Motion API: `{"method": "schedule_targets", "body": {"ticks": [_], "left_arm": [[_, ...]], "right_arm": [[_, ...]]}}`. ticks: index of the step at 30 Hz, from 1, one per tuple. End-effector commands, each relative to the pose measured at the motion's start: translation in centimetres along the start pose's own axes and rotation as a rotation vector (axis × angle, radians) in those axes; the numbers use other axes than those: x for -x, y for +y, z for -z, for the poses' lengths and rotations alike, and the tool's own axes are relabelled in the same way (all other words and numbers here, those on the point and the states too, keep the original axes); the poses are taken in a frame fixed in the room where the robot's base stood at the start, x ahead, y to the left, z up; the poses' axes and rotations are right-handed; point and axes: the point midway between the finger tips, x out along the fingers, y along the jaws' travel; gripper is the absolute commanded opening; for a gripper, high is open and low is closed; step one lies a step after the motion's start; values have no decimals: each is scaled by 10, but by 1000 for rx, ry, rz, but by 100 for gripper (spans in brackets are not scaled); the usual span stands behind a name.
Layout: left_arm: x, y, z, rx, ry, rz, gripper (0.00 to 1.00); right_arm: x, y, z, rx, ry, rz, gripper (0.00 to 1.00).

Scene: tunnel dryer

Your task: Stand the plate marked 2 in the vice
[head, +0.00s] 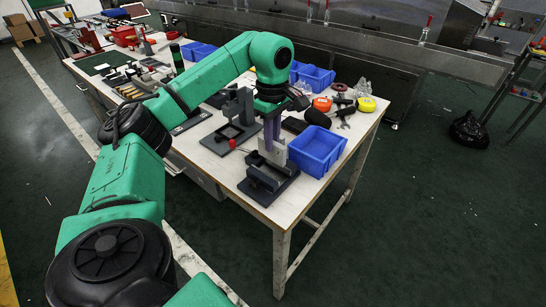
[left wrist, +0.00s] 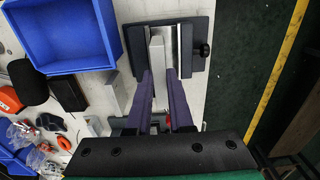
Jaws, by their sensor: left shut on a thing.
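My left gripper (head: 272,138) points down with purple fingers, shut on a pale grey plate (head: 273,155). The plate is upright above the dark grey vice (head: 268,182) near the table's front corner. In the left wrist view, the plate (left wrist: 158,62) shows between the purple fingers (left wrist: 162,90), lined up over the gap of the vice (left wrist: 190,62). I cannot tell whether its lower edge is inside the jaws or just above them. No number on it can be read. My right gripper is not in view.
A blue bin (head: 317,150) stands close to the right of the vice. A dark stand with an upright post (head: 233,125) is behind left, with a red knob (head: 232,144) nearby. Tools and orange and yellow items (head: 366,104) lie behind. The table (head: 277,219) ends just in front.

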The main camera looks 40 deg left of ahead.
Motion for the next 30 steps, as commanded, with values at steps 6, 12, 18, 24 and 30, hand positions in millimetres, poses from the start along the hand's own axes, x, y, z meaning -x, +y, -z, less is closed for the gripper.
{"method": "schedule_targets", "body": {"ticks": [6, 12, 18, 24, 30], "left_arm": [[-36, 0, 0, 0, -1, 2, 0], [-55, 0, 0, 0, -2, -3, 0], [-56, 0, 0, -1, -1, -3, 0], [-56, 0, 0, -1, -1, -2, 49], [-56, 0, 0, -1, -1, -2, 49]], "right_arm": [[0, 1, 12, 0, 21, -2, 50], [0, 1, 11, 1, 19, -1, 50], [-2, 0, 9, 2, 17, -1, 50], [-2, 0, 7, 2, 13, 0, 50], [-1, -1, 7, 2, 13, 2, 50]]}}
